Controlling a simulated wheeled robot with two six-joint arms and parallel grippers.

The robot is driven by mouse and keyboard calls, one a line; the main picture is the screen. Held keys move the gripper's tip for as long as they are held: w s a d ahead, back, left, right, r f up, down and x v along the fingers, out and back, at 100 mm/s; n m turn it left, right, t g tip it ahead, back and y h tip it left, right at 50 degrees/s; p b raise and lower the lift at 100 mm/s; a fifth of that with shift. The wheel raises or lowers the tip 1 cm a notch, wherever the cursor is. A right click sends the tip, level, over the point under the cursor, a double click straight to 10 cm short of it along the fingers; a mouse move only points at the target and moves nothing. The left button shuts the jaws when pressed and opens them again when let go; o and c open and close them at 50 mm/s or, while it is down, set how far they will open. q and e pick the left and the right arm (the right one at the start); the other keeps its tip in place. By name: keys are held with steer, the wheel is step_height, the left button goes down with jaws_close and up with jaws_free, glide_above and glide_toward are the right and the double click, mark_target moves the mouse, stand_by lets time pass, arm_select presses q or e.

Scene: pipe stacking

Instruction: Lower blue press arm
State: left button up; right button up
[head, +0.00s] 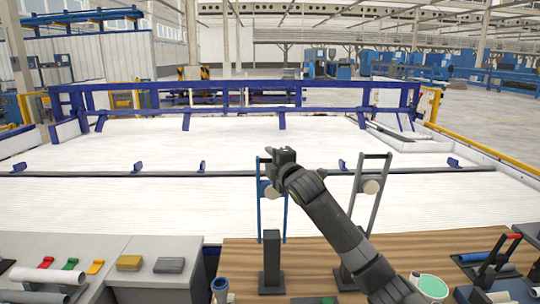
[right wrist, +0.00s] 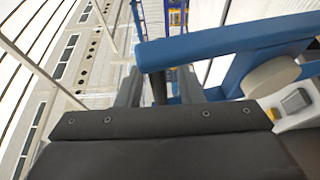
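The blue press arm (head: 258,208) stands raised and upright on a dark post (head: 271,255) on the wooden bench. It is a narrow frame with a top bar and a pale round knob. My right gripper (head: 278,157) is at its top bar, partly covering it. In the right wrist view, the blue bar (right wrist: 225,45) crosses just beyond my right gripper's fingers (right wrist: 160,88), which are apart with a gap between them. My left gripper is not in view.
A similar grey press arm (head: 378,195) stands raised to the right, close to my forearm. A blue cup (head: 220,288) and a green-topped round container (head: 432,288) are at the bench front. Coloured blocks (head: 129,263) lie on the grey counter at left.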

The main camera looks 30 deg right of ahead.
steer(key=shift+w, duration=0.45)
steer(key=shift+d, duration=0.1)
jaws_close()
